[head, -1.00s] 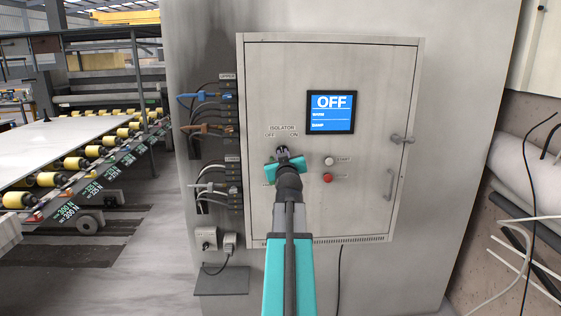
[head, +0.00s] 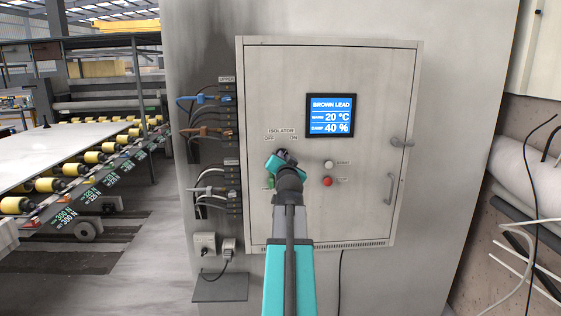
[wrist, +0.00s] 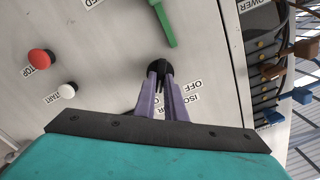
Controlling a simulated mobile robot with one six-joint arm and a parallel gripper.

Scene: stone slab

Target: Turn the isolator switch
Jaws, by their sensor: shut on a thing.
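The isolator switch (wrist: 155,67) is a round black knob on the grey cabinet door (head: 360,70). In the wrist view my gripper (wrist: 160,78) has its two purple fingers closed on the knob. In the head view my gripper (head: 282,157) is at the panel just under the ISOLATOR label (head: 281,131), with OFF on the left and ON on the right, and hides most of the knob. The knob's pointing direction cannot be made out. The display (head: 331,116) is lit blue and reads BROWN LEAD, 20 °C and 40 %.
A white START button (head: 328,164) and a red button (head: 327,181) sit right of my gripper. A green part (wrist: 163,22) is close to the knob. Sockets with blue, brown and grey plugs (head: 205,131) line the cabinet's left side. A door handle (head: 390,188) is at right.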

